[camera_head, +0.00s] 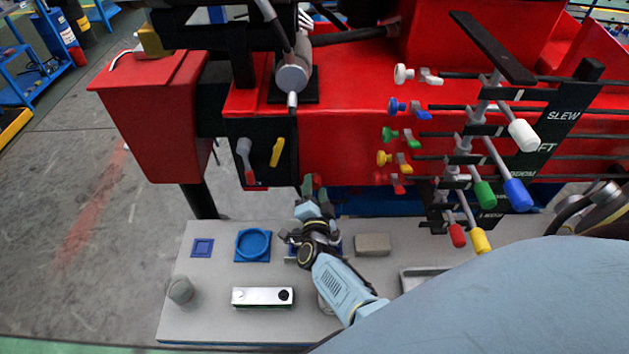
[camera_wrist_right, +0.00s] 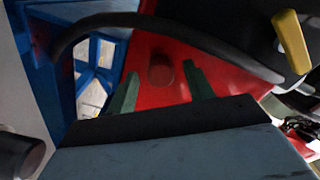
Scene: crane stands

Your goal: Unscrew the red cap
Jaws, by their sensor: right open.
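The red cap (camera_wrist_right: 160,70) is a short, dark red cylinder on a red panel in the right wrist view. It appears between the two green fingers of my right gripper (camera_wrist_right: 162,85), slightly ahead of them, with a visible gap on each side. In the head view my right gripper (camera_head: 313,186) reaches up from the table side to the lower edge of the red crane body. The cap cannot be made out clearly there. My right gripper is open and holds nothing. My left gripper is not in view.
A black hose (camera_wrist_right: 170,28) arches above the cap. A yellow handle (camera_head: 277,152) sits on a black panel left of the gripper. Levers with coloured knobs (camera_head: 480,195) stand to the right. The grey table (camera_head: 210,285) holds a blue round tray (camera_head: 253,245) and a grey block (camera_head: 372,244).

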